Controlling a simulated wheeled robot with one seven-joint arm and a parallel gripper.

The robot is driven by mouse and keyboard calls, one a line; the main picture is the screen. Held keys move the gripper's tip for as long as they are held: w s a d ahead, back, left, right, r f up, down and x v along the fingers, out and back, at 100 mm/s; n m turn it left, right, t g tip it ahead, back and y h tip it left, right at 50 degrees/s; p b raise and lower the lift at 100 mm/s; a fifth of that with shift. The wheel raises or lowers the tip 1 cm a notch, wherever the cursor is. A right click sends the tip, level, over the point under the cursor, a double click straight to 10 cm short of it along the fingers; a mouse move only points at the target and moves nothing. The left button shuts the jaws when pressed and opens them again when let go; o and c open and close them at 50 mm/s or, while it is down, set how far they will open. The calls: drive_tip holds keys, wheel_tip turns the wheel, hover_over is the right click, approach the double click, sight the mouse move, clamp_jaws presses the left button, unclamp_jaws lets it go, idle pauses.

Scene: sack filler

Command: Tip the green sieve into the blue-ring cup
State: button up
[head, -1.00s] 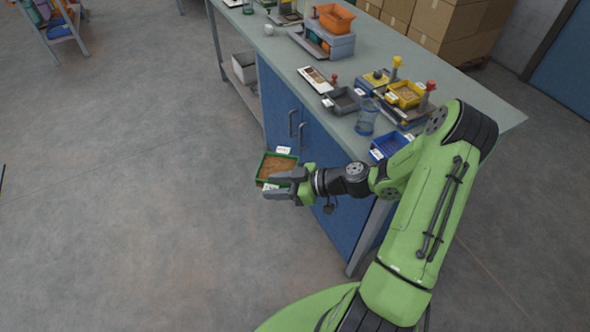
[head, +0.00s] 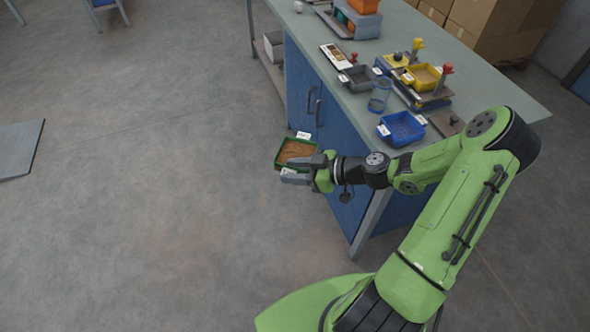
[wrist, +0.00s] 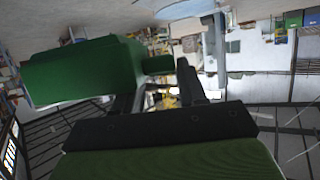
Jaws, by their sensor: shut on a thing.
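The green sieve (head: 279,154) is a small square tray with brown grainy stuff in it and white tags. My gripper (head: 300,170) is shut on it and holds it roughly level over the floor, off the left side of the bench. In the wrist view the green sieve (wrist: 85,72) fills the upper left, close to the fingers (wrist: 160,90). A clear cup with a blue ring (head: 380,95) stands upright on the bench, up and right of my gripper. The cup's contents cannot be made out.
On the bench (head: 345,90) around the cup are a blue tray (head: 402,128), a dark grey tray (head: 357,78), a yellow tray (head: 424,76) on a stand and a white-framed tray (head: 336,56). Blue cabinet doors (head: 330,125) face my gripper. The floor at left is mostly clear.

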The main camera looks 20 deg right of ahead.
drive_tip(key=shift+g, duration=0.3)
drive_tip(key=f+b, duration=0.1)
drive_tip(key=f, duration=0.1)
drive_tip(key=f+b, duration=0.2)
drive_tip(key=shift+w+a, duration=0.2)
drive_tip(key=shift+r, duration=0.1)
